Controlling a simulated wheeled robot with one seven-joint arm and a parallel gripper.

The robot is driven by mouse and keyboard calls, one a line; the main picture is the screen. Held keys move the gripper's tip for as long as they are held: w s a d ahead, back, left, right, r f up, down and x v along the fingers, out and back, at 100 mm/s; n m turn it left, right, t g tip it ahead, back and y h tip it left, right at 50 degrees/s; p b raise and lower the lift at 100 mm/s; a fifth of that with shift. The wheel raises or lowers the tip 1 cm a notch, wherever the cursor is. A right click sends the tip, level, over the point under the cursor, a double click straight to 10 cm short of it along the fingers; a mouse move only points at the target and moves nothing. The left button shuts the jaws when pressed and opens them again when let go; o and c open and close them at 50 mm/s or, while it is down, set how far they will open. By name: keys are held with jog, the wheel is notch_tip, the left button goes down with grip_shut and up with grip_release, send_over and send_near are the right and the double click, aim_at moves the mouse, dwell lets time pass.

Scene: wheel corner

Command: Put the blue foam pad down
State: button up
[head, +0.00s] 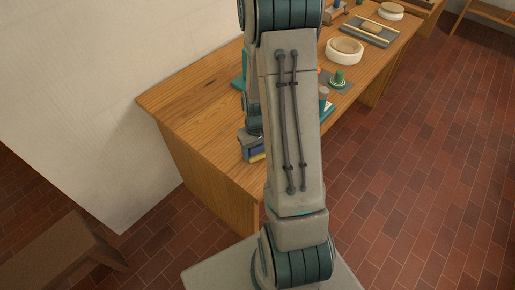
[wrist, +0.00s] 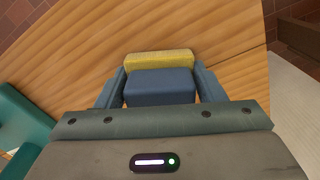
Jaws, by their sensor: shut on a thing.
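The blue foam pad (wrist: 160,88) is a block with a blue body and a yellow layer along its far side. In the wrist view it sits between the two fingers of my gripper (wrist: 161,84), which is shut on it. In the head view the pad (head: 257,155) shows as a small blue and yellow patch near the front end of the wooden bench (head: 185,100), partly hidden by my arm. Bench top shows around the pad in the wrist view. I cannot tell whether its underside touches the wood.
A teal object (wrist: 22,128) lies at the left in the wrist view. Farther along the bench are a round cream bowl (head: 345,50) and a green knobbed piece (head: 338,78) on a dark plate. The bench's front-left top is bare. A brown wooden piece (head: 60,255) stands lower left.

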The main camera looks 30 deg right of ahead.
jog(key=o, duration=1.1)
jog(key=shift+f, duration=0.1)
notch_tip(320, 180, up, 12)
jog(key=shift+a+r, duration=0.1)
jog(key=shift+r, duration=0.15)
jog(key=s+a+r+t, duration=0.3)
jog(key=s+a+r, duration=0.8)
jog(key=s+r, duration=0.1)
jog(key=shift+s+a+n, duration=0.2)
jog(key=shift+a+n, duration=0.1)
jog(key=shift+a, duration=0.05)
jog(key=shift+r, duration=0.1)
